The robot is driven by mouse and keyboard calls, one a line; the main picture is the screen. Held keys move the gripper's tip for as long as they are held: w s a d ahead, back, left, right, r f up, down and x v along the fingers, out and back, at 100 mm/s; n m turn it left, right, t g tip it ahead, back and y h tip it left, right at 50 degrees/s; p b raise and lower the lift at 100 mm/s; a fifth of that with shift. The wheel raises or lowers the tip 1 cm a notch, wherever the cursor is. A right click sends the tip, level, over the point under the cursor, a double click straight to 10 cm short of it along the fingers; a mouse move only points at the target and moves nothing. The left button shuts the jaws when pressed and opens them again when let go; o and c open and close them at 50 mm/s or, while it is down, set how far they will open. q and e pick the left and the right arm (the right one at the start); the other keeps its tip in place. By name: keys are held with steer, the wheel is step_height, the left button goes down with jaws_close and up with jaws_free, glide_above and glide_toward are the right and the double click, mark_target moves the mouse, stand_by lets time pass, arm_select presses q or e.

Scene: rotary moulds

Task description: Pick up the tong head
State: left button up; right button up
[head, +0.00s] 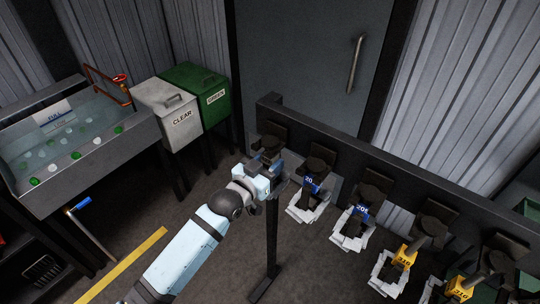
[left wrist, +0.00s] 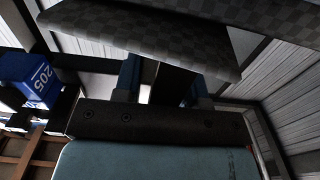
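A row of tong heads hangs on a dark rack. Two have pale jaws and blue tags, one tong head (head: 309,203) nearer my arm and another (head: 354,227) to its right. My left gripper (head: 268,164) is at the rack's leftmost station, just below a dark round-topped piece (head: 272,143). In the left wrist view, the blue fingers of my left gripper (left wrist: 168,85) stand apart on either side of a dark upright bar (left wrist: 174,84), under a dark checkered slab (left wrist: 150,35). A light gap shows beside the left finger. Contact on the right is unclear. My right gripper is out of view.
A blue tag marked 205 (left wrist: 38,80) is close at the left of the wrist view. Tong heads with yellow tags (head: 405,254) hang further right. A water tank (head: 75,140), a CLEAR bin (head: 168,112) and a green bin (head: 200,92) stand left. Open floor lies between.

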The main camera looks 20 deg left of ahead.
arm_select(q)
jaws_close()
steer(key=shift+r, duration=0.15)
steer(key=shift+r+b, duration=0.3)
steer(key=shift+r, duration=0.4)
steer(key=b+v, duration=0.3)
steer(key=v, duration=1.5)
